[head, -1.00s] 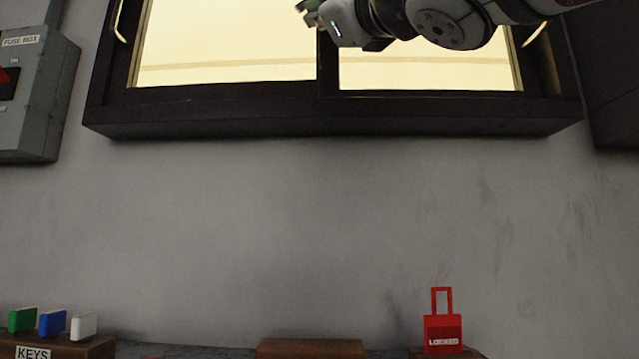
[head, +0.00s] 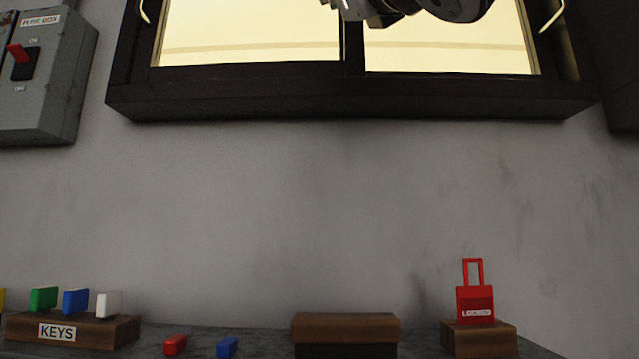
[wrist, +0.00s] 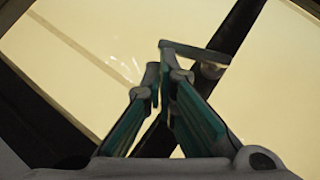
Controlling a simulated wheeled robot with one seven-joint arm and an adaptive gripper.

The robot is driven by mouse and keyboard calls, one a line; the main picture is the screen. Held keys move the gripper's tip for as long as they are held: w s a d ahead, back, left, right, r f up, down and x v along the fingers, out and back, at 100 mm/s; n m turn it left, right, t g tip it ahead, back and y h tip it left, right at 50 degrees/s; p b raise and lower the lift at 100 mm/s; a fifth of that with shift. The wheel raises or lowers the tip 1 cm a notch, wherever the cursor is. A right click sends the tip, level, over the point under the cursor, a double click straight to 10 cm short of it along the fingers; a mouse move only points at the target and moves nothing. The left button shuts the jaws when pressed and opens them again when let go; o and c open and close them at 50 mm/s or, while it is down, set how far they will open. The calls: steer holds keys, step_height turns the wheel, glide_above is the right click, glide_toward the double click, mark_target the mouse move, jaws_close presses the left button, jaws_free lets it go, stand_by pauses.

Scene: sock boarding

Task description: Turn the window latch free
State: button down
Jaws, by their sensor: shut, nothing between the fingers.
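The window latch (wrist: 196,53) is a grey bar on a round pivot, set on the dark middle bar of the window (wrist: 238,24) in the wrist view. The latch sticks out to the left, across the pale pane. My gripper (wrist: 159,76) is shut and empty, its fingertips close by the latch's free left end. Whether they touch it I cannot tell. In the head view, the window frame (head: 350,100) fills the top. The top edge cuts off my arm in front of the middle bar, and the latch is not seen there.
A grey fuse box (head: 42,85) with a red switch hangs at the left. Below, a shelf (head: 265,340) carries a key rack (head: 95,330), red (head: 175,344) and blue (head: 227,346) blocks, a wooden block (head: 345,326) and a red padlock (head: 475,303). The wall between is bare.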

steer(key=shift+a+r+b, duration=0.3)
steer(key=shift+a, duration=0.05)
steer(key=shift+f, duration=0.1)
steer(key=s+d+f+b, duration=0.2)
steer(key=s+f+b, duration=0.5)
steer(key=f, duration=0.3)
steer(key=shift+d+f+b, duration=0.15)
steer(key=shift+f+b, duration=0.15)
steer(key=shift+b, duration=0.15)
